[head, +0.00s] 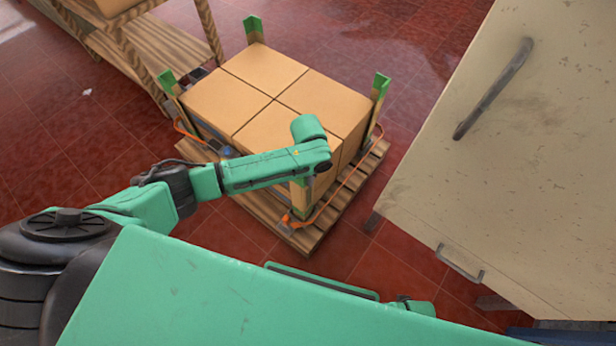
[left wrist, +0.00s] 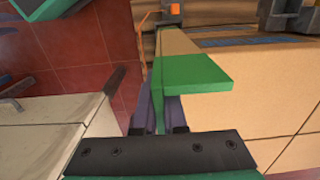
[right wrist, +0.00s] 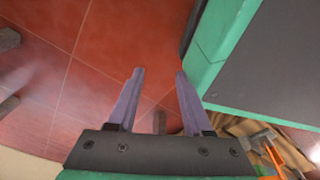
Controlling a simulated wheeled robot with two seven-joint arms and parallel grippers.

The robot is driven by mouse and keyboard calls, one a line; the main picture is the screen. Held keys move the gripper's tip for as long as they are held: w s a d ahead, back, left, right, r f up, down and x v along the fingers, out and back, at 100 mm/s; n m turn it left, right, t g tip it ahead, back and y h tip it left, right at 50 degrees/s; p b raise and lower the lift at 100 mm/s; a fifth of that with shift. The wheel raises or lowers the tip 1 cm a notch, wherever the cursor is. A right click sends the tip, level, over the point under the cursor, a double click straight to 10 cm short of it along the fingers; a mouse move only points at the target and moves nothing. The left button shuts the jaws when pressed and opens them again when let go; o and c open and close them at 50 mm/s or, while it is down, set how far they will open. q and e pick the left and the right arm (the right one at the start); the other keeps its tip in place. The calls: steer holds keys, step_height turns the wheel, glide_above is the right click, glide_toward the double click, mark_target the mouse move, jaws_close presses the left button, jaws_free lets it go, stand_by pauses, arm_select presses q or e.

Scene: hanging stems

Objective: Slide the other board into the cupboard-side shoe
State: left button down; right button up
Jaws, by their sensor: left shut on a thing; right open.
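A corner board (head: 300,196) with a tan face stands upright at the near corner of the boxes (head: 272,85). In the left wrist view its green end (left wrist: 192,78) lies close to the camera. My left gripper (left wrist: 160,108) is shut on this board; in the head view my arm mostly hides it. A grey and orange shoe (head: 290,224) sits at the pallet's near corner, below the board. I cannot tell whether the board's foot is inside it. Other green-topped boards stand at the left (head: 168,82), back (head: 253,30) and right (head: 380,86) corners. My right gripper (right wrist: 155,95) is open and empty above the floor.
The beige cupboard (head: 500,150) with dark handles stands to the right of the wooden pallet (head: 325,232), a strip of red floor between. An orange strap (head: 335,190) runs low along the boxes. A wooden rack (head: 150,50) stands at the back left.

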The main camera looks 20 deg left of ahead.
arm_select(q)
steer(key=shift+f, duration=0.1)
steer(key=c, duration=0.9)
jaws_free()
step_height(320, 180, up, 15)
steer(key=p, duration=0.4)
steer(key=shift+f, duration=0.15)
arm_select(e)
steer(key=s+d, duration=0.1)
steer(key=s, duration=0.6)
steer(key=shift+s+d, duration=0.2)
steer(key=shift+d, duration=0.1)
